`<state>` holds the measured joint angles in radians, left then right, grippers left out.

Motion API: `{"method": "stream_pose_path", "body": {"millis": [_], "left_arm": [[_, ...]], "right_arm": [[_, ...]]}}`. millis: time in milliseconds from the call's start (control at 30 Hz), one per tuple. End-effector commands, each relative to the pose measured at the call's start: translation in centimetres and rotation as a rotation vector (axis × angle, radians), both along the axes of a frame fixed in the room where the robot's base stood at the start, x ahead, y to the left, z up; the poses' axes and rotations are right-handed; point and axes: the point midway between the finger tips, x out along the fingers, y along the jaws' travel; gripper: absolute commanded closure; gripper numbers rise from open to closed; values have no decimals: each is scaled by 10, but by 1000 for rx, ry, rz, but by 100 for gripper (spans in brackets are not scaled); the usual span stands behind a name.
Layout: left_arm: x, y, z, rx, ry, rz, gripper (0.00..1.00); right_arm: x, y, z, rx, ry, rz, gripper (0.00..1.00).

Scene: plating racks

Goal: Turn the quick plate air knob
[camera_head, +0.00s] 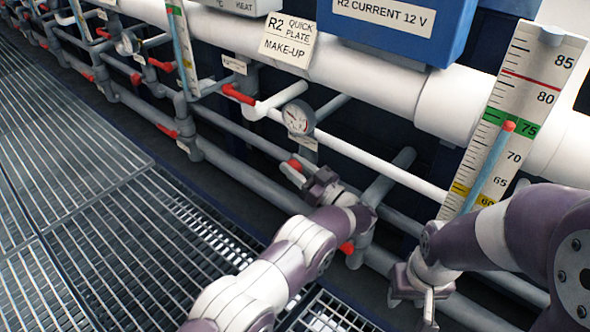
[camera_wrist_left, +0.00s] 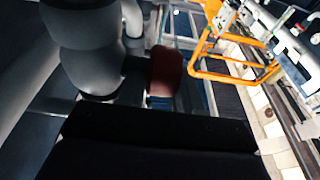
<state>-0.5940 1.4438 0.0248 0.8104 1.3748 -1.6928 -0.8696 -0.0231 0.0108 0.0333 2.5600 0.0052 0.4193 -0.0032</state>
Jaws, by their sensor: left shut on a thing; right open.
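A red knob (camera_head: 295,164) sits on the grey pipework below a round gauge, under a small tag (camera_head: 303,141) too small to read. My left gripper (camera_head: 293,172) is shut on this knob, its fingers partly hiding it. In the left wrist view a red-brown knob (camera_wrist_left: 165,72) shows beside a grey pipe, just beyond the dark gripper body. I cannot read any label that names it the quick plate air knob. My right gripper (camera_head: 428,304) is open and empty, pointing down in front of the lower pipes at the right.
A sign reading R2 Quick Plate Make-up (camera_head: 287,40) hangs on the white pipe. Other red handles (camera_head: 238,94) and the gauge (camera_head: 298,117) are close by. A ruled scale (camera_head: 515,95) stands at right. Metal grating (camera_head: 80,180) covers the floor at left.

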Motion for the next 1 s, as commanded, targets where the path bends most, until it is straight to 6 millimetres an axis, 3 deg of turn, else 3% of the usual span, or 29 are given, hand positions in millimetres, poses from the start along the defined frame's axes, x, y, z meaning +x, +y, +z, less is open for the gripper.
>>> {"method": "stream_pose_path", "body": {"millis": [267,300,667,1000], "left_arm": [[-1,0,-1,2,3,1,96],[0,0,-1,2,4,0,60],[-4,-6,1,2,2,-2,60],[-55,-76,-3,0,1,-5,60]], "right_arm": [[0,0,0,0,0,0,57],[0,0,0,0,0,0,57],[0,0,8,0,0,0,57],[0,0,25,0,0,0,57]]}}
